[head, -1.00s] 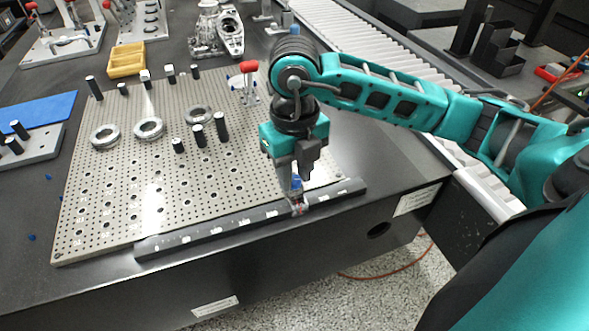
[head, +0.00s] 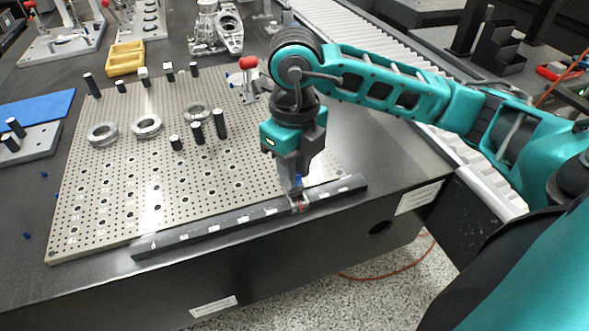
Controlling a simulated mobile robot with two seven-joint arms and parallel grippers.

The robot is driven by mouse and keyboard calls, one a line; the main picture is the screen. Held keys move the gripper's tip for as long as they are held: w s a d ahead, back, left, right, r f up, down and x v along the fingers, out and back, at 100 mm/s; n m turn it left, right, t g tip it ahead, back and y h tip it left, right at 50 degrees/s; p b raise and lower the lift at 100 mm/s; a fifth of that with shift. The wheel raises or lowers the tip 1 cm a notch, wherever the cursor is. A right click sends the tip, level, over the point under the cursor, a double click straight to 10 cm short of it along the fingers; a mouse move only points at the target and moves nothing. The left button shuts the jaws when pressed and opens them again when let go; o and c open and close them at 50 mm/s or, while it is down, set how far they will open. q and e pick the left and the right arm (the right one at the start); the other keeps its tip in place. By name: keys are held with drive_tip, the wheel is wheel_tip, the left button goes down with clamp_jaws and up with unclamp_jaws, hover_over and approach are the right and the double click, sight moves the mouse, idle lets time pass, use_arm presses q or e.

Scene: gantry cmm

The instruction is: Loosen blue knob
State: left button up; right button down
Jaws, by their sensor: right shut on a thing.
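The blue knob (head: 297,181) shows as a small blue patch between the fingers of my right gripper (head: 296,188). It sits on a small metal and red fitting (head: 299,204) at the dark rail with white marks (head: 208,229). My right gripper points down from above and is shut on the knob. The fingers hide most of the knob, so its turn angle cannot be seen. My left gripper is not in the picture.
The perforated plate (head: 105,210) holds several black pins, metal rings (head: 146,126) and a red-handled clamp (head: 248,64). A yellow tray (head: 126,58) and a blue mat (head: 37,108) lie to the left. A roller conveyor (head: 345,40) runs behind my right arm.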

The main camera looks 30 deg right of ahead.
drive_tip(key=shift+n+b, duration=0.5)
drive_tip(key=shift+n, duration=0.6)
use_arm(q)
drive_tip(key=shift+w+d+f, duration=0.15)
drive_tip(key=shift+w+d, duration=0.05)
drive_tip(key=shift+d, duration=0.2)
use_arm(e)
drive_tip(key=shift+n, duration=0.4)
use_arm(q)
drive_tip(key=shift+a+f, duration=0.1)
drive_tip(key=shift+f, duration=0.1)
use_arm(e)
drive_tip(key=c, duration=0.9)
unclamp_jaws()
use_arm(q)
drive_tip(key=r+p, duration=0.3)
drive_tip(key=p, duration=0.1)
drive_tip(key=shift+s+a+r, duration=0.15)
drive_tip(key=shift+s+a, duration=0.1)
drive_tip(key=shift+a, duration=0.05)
use_arm(e)
wheel_tip(320, 180, up, 13)
